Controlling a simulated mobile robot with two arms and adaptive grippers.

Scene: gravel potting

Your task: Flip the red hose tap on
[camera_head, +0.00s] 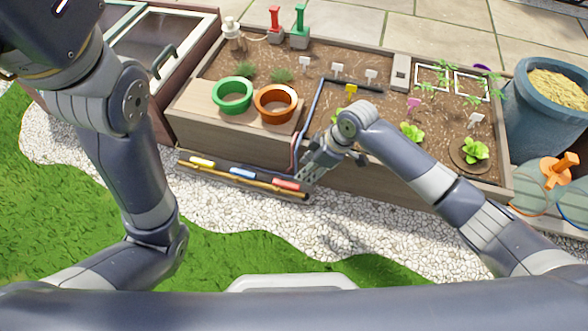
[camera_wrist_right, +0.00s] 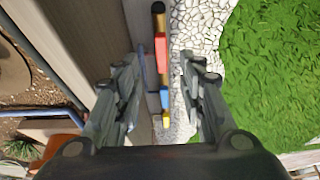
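In the right wrist view the red piece (camera_wrist_right: 161,53) lies in line between the fingers, farther off. My right gripper (camera_head: 305,173) is open and empty, pointing down just right of the red piece. It also shows in the right wrist view (camera_wrist_right: 158,62). My left arm is raised at the upper left; its fingers are out of view.
A green pot (camera_head: 233,95) and an orange pot (camera_head: 276,103) stand on the wooden ledge. A dark hose (camera_head: 314,105) runs down the bed's front near my right gripper. Red (camera_head: 275,20) and green (camera_head: 300,28) upright handles stand at the back. White gravel (camera_head: 225,205) in front is clear.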

